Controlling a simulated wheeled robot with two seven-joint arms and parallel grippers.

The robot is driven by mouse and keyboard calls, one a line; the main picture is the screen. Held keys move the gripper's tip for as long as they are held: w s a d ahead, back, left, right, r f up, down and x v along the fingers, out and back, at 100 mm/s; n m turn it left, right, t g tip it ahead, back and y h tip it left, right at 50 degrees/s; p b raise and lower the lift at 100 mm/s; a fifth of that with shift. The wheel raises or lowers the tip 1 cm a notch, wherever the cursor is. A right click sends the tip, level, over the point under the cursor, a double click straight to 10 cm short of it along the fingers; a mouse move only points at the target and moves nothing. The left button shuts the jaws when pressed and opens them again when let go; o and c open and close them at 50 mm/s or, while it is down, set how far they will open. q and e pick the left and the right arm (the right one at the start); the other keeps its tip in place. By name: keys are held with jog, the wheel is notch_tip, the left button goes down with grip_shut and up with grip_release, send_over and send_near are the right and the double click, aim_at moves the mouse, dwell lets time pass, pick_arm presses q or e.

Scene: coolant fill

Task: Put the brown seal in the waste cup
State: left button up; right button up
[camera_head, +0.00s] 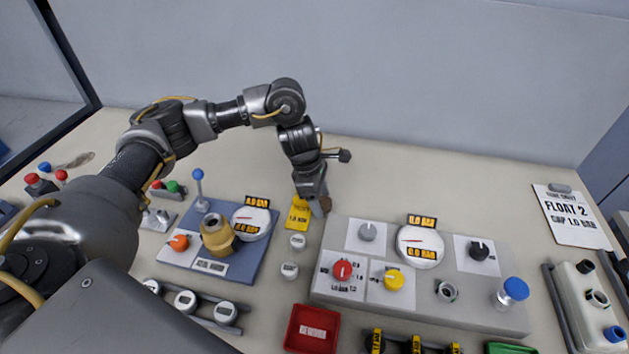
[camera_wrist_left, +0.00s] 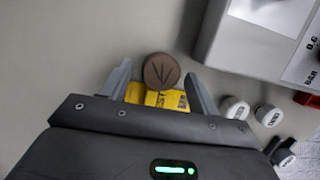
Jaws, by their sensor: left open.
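The brown seal (camera_wrist_left: 161,71) is a small round disc with a dark arrow-like mark on its top. In the wrist view it lies between the tips of my left gripper's two spread fingers (camera_wrist_left: 157,78), with a gap on each side. In the head view the seal (camera_head: 326,204) shows partly beside my left gripper (camera_head: 316,204), which points down behind the grey panel's left corner. My left gripper is open and empty. I cannot pick out a cup clearly marked as waste. My right gripper is not in view.
A yellow tag (camera_head: 297,212) lies beside the seal. The grey panel (camera_head: 345,228) with knobs and a gauge is close on the right. A blue board (camera_head: 258,253) with a brass fitting is left. A red tray (camera_head: 312,329) stands in front. The table behind the panels is mostly clear.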

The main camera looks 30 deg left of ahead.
pick_arm(q)
jog(key=b+v, duration=0.1)
jog(key=v, duration=1)
jog(key=shift+o, duration=0.4)
jog(key=shift+r, duration=0.25)
jog(key=n+y, duration=0.5)
jog(key=n, duration=2.2)
send_over(324, 202)
jog(key=d, duration=0.1)
notch_tip(324, 202, down, 6)
jog(key=shift+s+r, duration=0.1)
jog(key=shift+s, duration=0.05)
jog(key=f+p, duration=0.1)
jog(key=f, duration=0.1)
jog(key=a+f, duration=0.1)
jog(key=f, duration=0.2)
jog(key=shift+p, duration=0.35)
jog(key=c, duration=1.1)
